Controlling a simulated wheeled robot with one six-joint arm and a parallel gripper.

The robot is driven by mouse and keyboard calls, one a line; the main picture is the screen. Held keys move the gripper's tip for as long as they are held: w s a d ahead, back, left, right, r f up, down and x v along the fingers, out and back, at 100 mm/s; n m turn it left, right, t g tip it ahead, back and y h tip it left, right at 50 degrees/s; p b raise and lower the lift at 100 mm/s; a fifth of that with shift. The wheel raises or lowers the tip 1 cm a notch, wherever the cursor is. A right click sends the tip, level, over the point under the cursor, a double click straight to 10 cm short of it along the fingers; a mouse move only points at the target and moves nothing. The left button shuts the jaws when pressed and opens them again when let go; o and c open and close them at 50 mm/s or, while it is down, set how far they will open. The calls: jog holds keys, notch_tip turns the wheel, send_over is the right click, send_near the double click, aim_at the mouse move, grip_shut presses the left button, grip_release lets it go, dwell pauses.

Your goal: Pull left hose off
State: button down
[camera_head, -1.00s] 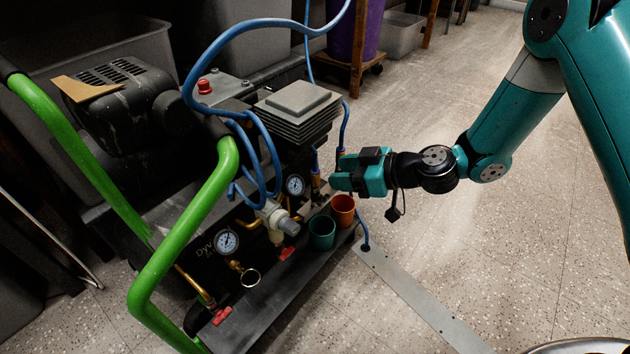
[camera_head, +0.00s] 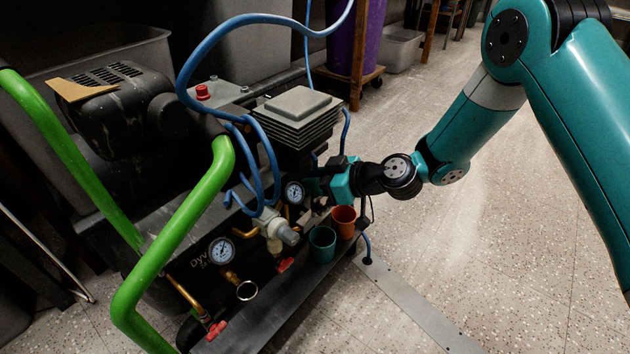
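A looping blue hose (camera_head: 272,160) hangs over the front of the compressor (camera_head: 165,245). My teal gripper (camera_head: 318,187) reaches in from the right, at the brass fittings beside the right gauge. Its fingertips are in shadow among the fittings, so I cannot tell whether they touch or hold a hose.
A green cup (camera_head: 322,244) and an orange cup (camera_head: 343,220) stand on the ledge just below my gripper. A green tube handle (camera_head: 180,240) rises at the left front. Gauges and red valve levers line the front. The floor (camera_head: 480,240) at right is open.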

jog(key=shift+r+p, duration=1.2)
jog(key=shift+r, duration=0.35)
jog(key=shift+f, duration=0.1)
jog(key=c, duration=1)
grip_release()
jog(key=shift+o, duration=0.2)
jog(key=p+v, duration=0.6)
jog(key=v, duration=1.1)
jog(key=shift+d, duration=0.25)
